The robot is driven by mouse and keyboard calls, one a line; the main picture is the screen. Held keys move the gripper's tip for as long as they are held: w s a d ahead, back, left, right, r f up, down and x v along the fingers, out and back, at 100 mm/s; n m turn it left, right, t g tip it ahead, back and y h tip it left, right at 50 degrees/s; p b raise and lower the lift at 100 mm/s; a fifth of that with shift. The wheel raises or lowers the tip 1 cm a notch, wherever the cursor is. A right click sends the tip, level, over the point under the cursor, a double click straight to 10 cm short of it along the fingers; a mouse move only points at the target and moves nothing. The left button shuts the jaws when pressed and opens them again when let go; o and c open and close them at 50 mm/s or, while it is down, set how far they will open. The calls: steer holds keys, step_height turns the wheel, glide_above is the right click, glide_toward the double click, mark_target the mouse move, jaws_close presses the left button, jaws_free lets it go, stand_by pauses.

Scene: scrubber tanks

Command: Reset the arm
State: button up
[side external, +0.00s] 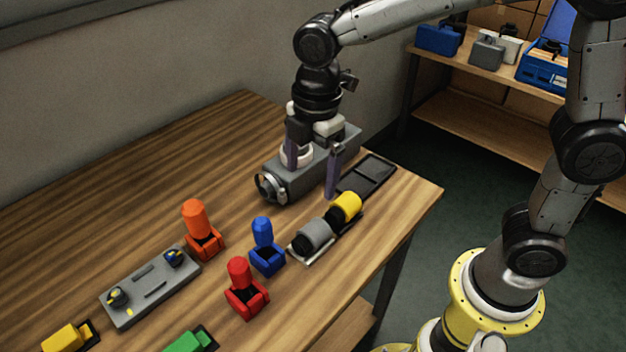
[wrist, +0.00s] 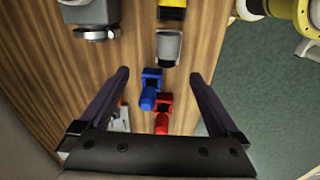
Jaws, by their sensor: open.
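My gripper (side external: 312,170) hangs fingers-down over the far right part of the table, by the grey scrubber unit (side external: 318,168). In the side view its two purple fingers are spread apart. The wrist view also shows my gripper (wrist: 160,85) open, with nothing held between the fingertips. In the wrist view the grey unit (wrist: 88,14) is at the upper left, clear of the fingers. Whether a finger touches the unit cannot be told from the side view.
Orange (side external: 195,218), blue (side external: 263,232) and red (side external: 239,271) pieces stand in holders. A grey panel (side external: 150,287) lies at left. The table's back left is clear; a shelf (side external: 480,105) stands behind.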

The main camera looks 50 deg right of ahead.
steer(key=s+d+r+m+t, duration=0.4)
steer(key=s+d+r+m, duration=0.4)
steer(key=d, duration=0.3)
steer(key=s+d+f+m, duration=0.2)
steer(key=s+f+m, duration=0.1)
steer(key=s+m, duration=0.6)
steer(key=shift+s+d+f+m+t, duration=0.2)
steer(key=shift+d+f+m+t, duration=0.1)
steer(key=shift+t, duration=0.1)
